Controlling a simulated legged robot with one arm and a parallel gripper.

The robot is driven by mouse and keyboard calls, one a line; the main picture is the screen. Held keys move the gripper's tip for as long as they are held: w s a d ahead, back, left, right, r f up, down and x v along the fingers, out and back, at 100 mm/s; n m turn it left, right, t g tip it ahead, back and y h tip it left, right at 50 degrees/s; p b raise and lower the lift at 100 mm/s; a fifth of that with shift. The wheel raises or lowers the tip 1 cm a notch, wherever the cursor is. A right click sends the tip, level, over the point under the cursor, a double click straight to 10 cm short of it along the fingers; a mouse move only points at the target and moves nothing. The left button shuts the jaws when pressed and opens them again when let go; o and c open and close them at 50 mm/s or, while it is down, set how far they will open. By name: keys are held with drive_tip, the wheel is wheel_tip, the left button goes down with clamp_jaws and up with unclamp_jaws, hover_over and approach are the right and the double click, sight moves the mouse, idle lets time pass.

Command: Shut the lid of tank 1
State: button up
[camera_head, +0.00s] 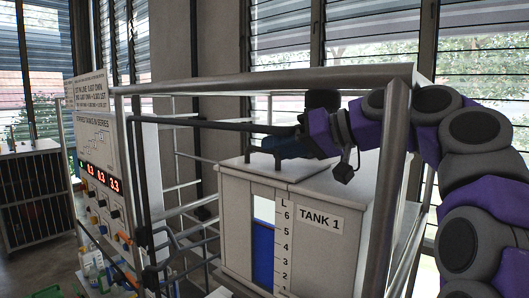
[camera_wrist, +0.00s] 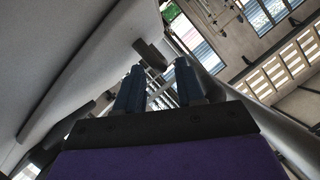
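Tank 1 (camera_head: 330,245) is a pale box with a "TANK 1" label, a level scale and a blue strip on its front. Its pale lid (camera_head: 236,166) lies flat or nearly flat on top; I cannot tell whether it is fully seated. My gripper (camera_head: 272,150) is low over the lid, reaching in from the right. In the wrist view my gripper (camera_wrist: 158,66) has its two blue fingers apart with nothing clearly between them. A dark handle-like piece (camera_wrist: 150,54) shows just beyond the fingertips. Contact with it cannot be told.
A grey metal frame (camera_head: 270,80) surrounds the tank, with an upright post (camera_head: 396,170) at the front right. A dark horizontal bar (camera_head: 205,124) runs left of my gripper. A control panel (camera_head: 102,185) with red displays stands at left. Louvred windows line the back.

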drive_tip(key=p+v, duration=0.2)
drive_tip(key=v, duration=1.1)
drive_tip(key=shift+s+d+r, duration=0.1)
drive_tip(key=shift+s+d, duration=0.05)
drive_tip(key=shift+d, duration=0.2)
drive_tip(key=shift+s+d+r+p, duration=0.1)
drive_tip(key=shift+s+p, duration=0.25)
drive_tip(key=shift+p, duration=0.05)
drive_tip(key=shift+w+d, duration=0.1)
